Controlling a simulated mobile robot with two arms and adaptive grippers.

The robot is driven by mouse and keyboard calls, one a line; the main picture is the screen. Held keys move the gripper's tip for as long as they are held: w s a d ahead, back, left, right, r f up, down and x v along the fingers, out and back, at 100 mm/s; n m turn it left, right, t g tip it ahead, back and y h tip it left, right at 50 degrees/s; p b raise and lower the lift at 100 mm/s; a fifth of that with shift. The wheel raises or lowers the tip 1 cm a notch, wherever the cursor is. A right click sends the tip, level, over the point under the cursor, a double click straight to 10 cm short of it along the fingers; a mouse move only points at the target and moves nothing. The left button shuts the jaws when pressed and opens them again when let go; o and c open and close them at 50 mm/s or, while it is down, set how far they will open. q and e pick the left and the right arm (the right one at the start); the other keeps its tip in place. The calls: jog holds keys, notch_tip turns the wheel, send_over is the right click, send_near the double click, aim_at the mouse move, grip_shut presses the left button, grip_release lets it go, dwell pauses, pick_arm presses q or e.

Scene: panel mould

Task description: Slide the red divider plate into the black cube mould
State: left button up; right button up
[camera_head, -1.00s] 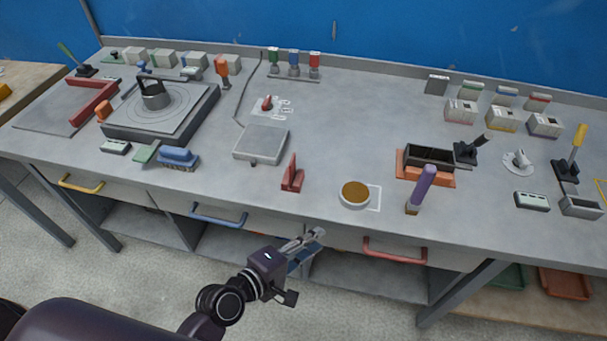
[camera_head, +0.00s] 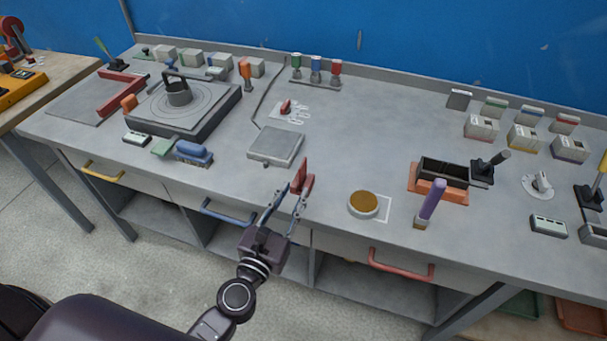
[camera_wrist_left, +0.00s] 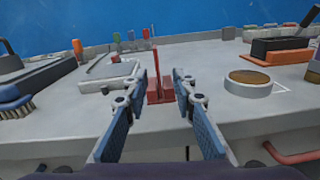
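The red divider plate (camera_head: 302,173) stands upright in a small red stand (camera_head: 303,188) near the bench's front edge. In the left wrist view the plate (camera_wrist_left: 156,73) shows edge-on, between and beyond the fingers. My left gripper (camera_head: 286,195) is open, its fingers pointing at the plate from the front; whether they touch it I cannot tell. The black cube mould (camera_head: 444,172) sits in an orange tray (camera_head: 426,194) to the right. It also shows in the left wrist view (camera_wrist_left: 280,46). My right gripper is not in view.
A grey square plate (camera_head: 276,146) lies behind-left of the stand. A black lever (camera_head: 490,164) stands right of the mould. Drawer handles project below the front edge.

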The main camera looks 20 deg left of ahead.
aim_at(300, 179)
pick_arm(q)
jog(key=shift+w+a+f+n+y, duration=0.2)
jog(key=shift+a+n+y, duration=0.1)
jog(key=shift+a+n, duration=0.25)
jog(key=shift+w, duration=0.3)
jog(key=w, duration=0.2)
jog(key=w+p, duration=0.1)
jog(key=w, duration=0.1)
jog(key=w+d+p, duration=0.1)
jog(key=w, duration=0.1)
jog(key=shift+r, duration=0.25)
jog(key=shift+w+d+f, duration=0.1)
jog(key=shift+w+f, duration=0.05)
jog(key=shift+w, duration=0.35)
grip_shut()
